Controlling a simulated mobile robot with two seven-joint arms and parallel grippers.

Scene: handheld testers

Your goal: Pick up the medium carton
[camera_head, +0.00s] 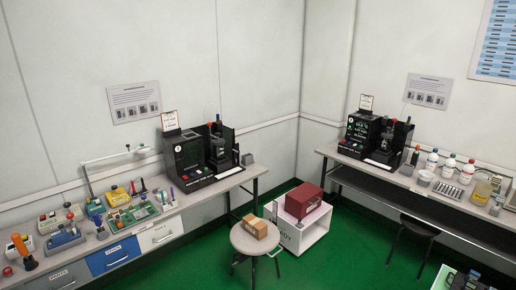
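A small brown carton (256,229) lies on the round grey seat of a stool (243,243) in the lower middle of the head view. It looks closed and nothing touches it from above. A larger dark red box (303,201) sits on a low white cabinet (291,235) just behind and to the right of the stool. I cannot tell from any label which one is called medium. Neither of my grippers is visible in this view.
A left workbench (203,189) carries a black tester (188,157), circuit boards and tools. A right workbench (411,183) holds another tester (364,134) and several bottles. A dark stool (412,229) stands under it. Green floor (345,255) is open between.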

